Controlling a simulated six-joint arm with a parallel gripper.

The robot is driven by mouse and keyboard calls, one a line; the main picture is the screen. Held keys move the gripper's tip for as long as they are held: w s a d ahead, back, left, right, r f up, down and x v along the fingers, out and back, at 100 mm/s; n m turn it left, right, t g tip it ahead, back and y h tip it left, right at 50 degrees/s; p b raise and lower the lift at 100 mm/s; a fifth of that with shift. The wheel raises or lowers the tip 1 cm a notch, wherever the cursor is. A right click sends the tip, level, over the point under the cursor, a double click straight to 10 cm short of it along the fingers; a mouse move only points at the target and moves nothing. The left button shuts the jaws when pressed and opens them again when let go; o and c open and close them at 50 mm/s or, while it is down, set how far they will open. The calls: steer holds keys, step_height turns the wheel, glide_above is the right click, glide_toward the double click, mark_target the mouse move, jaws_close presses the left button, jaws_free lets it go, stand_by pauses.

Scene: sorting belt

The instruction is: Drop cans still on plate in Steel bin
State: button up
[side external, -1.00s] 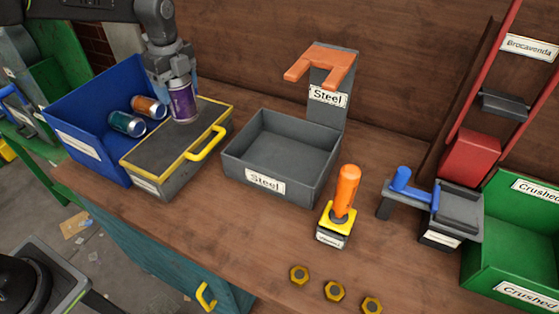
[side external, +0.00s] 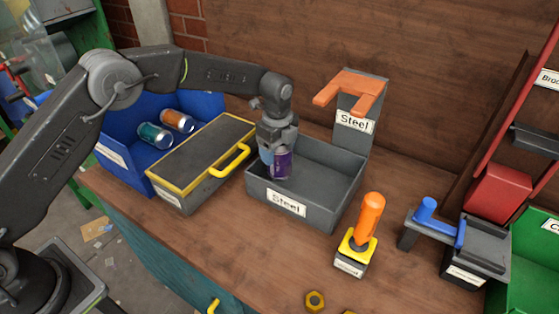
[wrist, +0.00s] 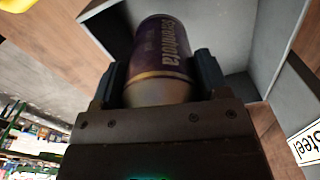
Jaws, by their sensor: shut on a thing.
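My gripper (side external: 274,151) is shut on a purple can (side external: 281,164) and holds it upright over the left part of the grey Steel bin (side external: 322,179). In the wrist view the purple can (wrist: 163,50) sits between the two jaws (wrist: 160,78), with the grey bin wall (wrist: 225,30) behind it. The can's lower end is partly hidden, so I cannot tell how deep it reaches. The dark plate with a yellow rim (side external: 205,150) left of the bin is bare. A teal can (side external: 155,135) and an orange can (side external: 178,121) lie in the blue bin (side external: 118,150).
An orange forked piece (side external: 352,92) stands at the Steel sign behind the bin. An orange-handled joystick (side external: 367,225) is at the bin's front right. A blue-handled device (side external: 440,225) and a green bin (side external: 530,265) are farther right. The bench between bin and joystick is clear.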

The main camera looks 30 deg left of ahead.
mark_target(277, 163)
steer(key=shift+f, duration=1.75)
steer(key=shift+f, duration=0.1)
steer(key=shift+f, duration=0.45)
steer(key=o, duration=1)
step_height(277, 163, up, 13)
steer(key=shift+r, duration=0.1)
